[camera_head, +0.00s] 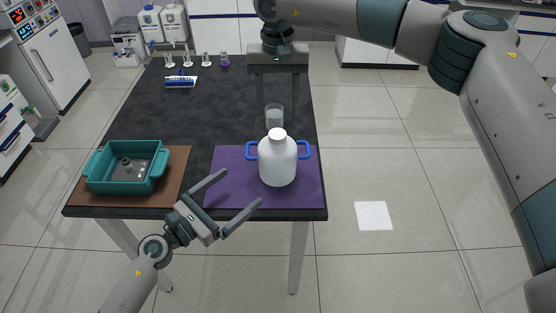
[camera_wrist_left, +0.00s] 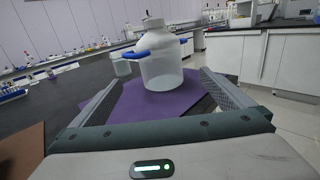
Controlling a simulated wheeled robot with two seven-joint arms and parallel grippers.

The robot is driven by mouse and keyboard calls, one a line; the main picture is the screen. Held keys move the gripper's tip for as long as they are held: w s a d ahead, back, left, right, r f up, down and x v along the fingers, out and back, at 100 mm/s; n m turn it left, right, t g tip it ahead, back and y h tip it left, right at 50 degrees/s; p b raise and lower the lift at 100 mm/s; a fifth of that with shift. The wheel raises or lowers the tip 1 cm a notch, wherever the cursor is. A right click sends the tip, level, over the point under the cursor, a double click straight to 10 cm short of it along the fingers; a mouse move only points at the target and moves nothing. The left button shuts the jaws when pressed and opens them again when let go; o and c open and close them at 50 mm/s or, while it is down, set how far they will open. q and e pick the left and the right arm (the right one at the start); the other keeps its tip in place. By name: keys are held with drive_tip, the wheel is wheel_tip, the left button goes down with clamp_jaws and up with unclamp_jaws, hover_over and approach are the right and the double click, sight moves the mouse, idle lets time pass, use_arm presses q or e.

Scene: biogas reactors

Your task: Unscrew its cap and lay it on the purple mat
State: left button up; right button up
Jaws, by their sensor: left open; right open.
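A white, translucent bottle (camera_head: 277,165) with blue handles stands upright on the purple mat (camera_head: 226,165); it also shows in the left wrist view (camera_wrist_left: 160,68). Its pale cap (camera_head: 277,134) sits on the neck, and also shows in the left wrist view (camera_wrist_left: 153,22). My left gripper (camera_head: 242,187) is open and empty at the mat's front left, its fingers pointing toward the bottle but apart from it.
A clear beaker (camera_head: 274,117) stands just behind the bottle. A teal tray (camera_head: 155,178) with a small object inside sits on a brown mat (camera_head: 179,160) at the left. A blue-and-white item (camera_head: 181,82) and several small vessels are farther back. The table's middle is clear.

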sight(278, 158)
use_arm(q)
drive_tip(key=x, duration=1.6)
drive_tip(key=shift+w+d, duration=0.25)
drive_tip(key=shift+d, duration=0.05)
